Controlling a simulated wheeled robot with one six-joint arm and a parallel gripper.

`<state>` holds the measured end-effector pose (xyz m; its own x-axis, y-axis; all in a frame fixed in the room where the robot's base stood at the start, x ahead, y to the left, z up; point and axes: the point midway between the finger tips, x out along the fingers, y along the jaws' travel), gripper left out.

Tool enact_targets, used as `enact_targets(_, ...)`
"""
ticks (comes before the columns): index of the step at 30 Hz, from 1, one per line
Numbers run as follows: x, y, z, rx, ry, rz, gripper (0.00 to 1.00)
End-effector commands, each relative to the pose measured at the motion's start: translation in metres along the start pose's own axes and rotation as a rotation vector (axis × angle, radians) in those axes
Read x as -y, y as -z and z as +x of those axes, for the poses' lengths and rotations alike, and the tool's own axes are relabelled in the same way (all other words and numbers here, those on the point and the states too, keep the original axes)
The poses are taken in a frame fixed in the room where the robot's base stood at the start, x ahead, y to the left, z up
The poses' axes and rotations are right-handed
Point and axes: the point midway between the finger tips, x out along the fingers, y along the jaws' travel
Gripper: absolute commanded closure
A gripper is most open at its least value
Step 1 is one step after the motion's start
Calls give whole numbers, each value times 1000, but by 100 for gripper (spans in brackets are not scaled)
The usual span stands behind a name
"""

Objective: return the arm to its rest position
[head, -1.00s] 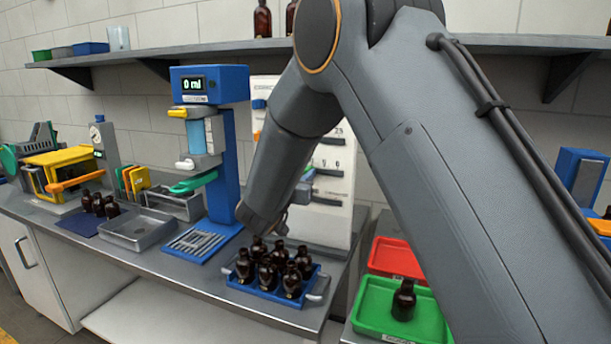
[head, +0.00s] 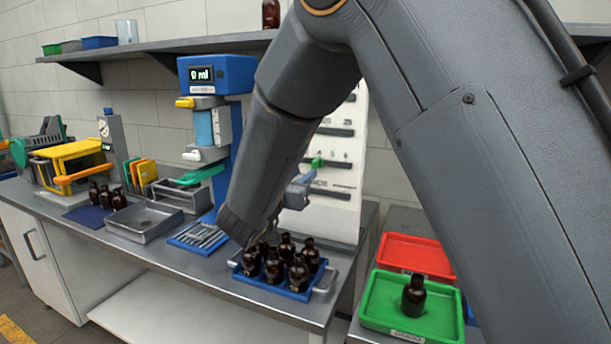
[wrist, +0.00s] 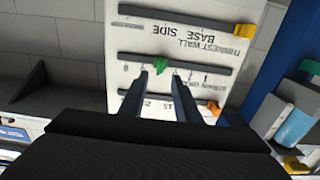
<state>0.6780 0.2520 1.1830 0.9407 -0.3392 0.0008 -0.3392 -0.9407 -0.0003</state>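My arm crosses the head view from the right, and its forearm comes down in front of the wall board (head: 340,205). My gripper (wrist: 160,80) shows two fingers apart with nothing held between them in the wrist view. The fingers point at the board, which also shows there (wrist: 180,50) with a green slider (wrist: 160,68) beyond the fingertips. In the head view the gripper (head: 298,190) is mostly hidden behind my forearm, above and behind the blue rack (head: 297,294) of several amber bottles.
A green tray (head: 375,310) with one amber bottle (head: 413,295) stands at right, by a red tray (head: 418,255). The blue dispenser (head: 222,75) reads 0 ml, left of my forearm. A metal tray (head: 145,222) lies on the bench. A shelf (head: 190,45) runs above.

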Motion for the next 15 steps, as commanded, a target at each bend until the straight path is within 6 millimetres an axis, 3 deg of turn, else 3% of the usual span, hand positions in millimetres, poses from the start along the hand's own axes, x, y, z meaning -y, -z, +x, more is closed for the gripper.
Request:
enact_targets(11, 0, 0, -2, 0, 0, 0, 70)
enact_targets(15, -9, -6, 12, 59, 63, 8, 70)
